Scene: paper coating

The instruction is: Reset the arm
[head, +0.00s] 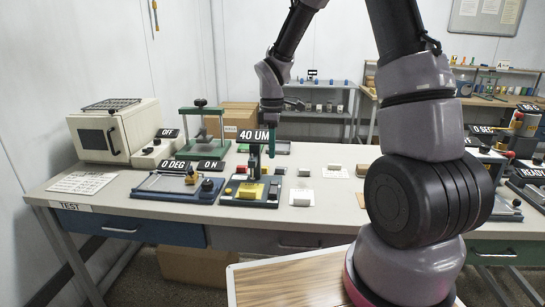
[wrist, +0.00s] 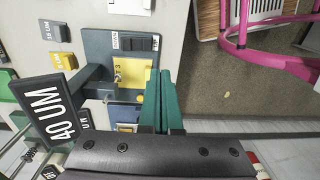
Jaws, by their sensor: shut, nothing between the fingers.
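My gripper (wrist: 160,74) shows in the wrist view with its two green fingers side by side and closed, nothing between them. It is beside the blue-grey gauge device (wrist: 98,50), which has a yellow plate (wrist: 128,76) and a "40 UM" sign (wrist: 48,112). In the head view my arm bends down over the same device (head: 232,196) on the table (head: 135,192).
A cream oven (head: 100,138), a green-framed press (head: 203,135) and a blue "0 DEG" device (head: 178,190) stand to the left. Small blocks on white cards (head: 301,197) lie to the right. A wooden-topped surface (head: 290,280) is in front of the table.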

